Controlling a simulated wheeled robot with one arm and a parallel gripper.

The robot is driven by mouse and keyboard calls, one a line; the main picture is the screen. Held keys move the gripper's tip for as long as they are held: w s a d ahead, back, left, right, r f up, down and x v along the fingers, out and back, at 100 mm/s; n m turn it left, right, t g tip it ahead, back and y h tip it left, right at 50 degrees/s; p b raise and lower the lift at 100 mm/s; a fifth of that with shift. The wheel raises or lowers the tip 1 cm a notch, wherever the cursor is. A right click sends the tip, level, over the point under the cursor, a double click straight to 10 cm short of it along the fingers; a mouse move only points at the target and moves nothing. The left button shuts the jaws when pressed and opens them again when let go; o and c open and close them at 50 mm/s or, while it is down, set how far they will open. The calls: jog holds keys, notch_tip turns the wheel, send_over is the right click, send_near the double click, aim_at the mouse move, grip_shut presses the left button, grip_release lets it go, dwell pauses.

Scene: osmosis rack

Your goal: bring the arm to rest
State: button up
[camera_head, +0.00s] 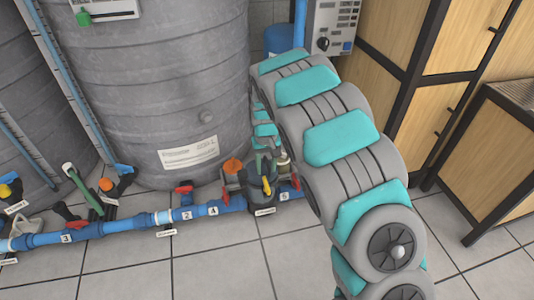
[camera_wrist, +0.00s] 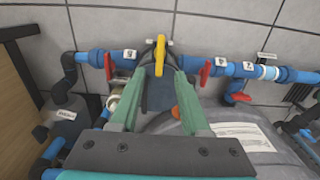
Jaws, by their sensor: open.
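My arm (camera_head: 345,140), grey with teal pads, arches down from the right of the head view toward the pipe in front of the big grey tank. My gripper (camera_wrist: 160,78) is open in the wrist view, its two green fingers apart. A valve with a yellow handle (camera_wrist: 160,52) lies between and just beyond the fingertips. Whether the fingers touch the valve body I cannot tell. In the head view the yellow handle (camera_head: 266,186) shows at the pipe, and my gripper is small and partly hidden by the arm.
The blue pipe (camera_head: 130,224) runs along the tank's foot with red-handled valves (camera_head: 184,188) and number tags. The grey tank (camera_head: 160,90) stands close to my gripper. Wooden cabinets (camera_head: 385,100) stand at the right. The tiled floor in front is clear.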

jog(key=s+d+r+m+p, duration=0.1)
jog(key=s+d+r+p, duration=0.1)
jog(key=s+d+r, duration=0.55)
jog(key=s+d+r+m+p, duration=0.2)
jog(key=s+d+r, duration=0.3)
jog(key=s+r, duration=0.4)
jog(key=s+d+r+p, duration=0.1)
jog(key=s+r, duration=0.1)
jog(key=s, duration=0.6)
jog(key=s+d+r+g+p, duration=0.1)
jog(key=s+d+r, duration=0.1)
jog(key=s, duration=0.6)
jog(key=s+d+r+p, duration=0.1)
jog(key=s+r, duration=0.3)
jog(key=s, duration=0.4)
jog(key=shift+d+g, duration=0.4)
jog(key=shift+s, duration=0.1)
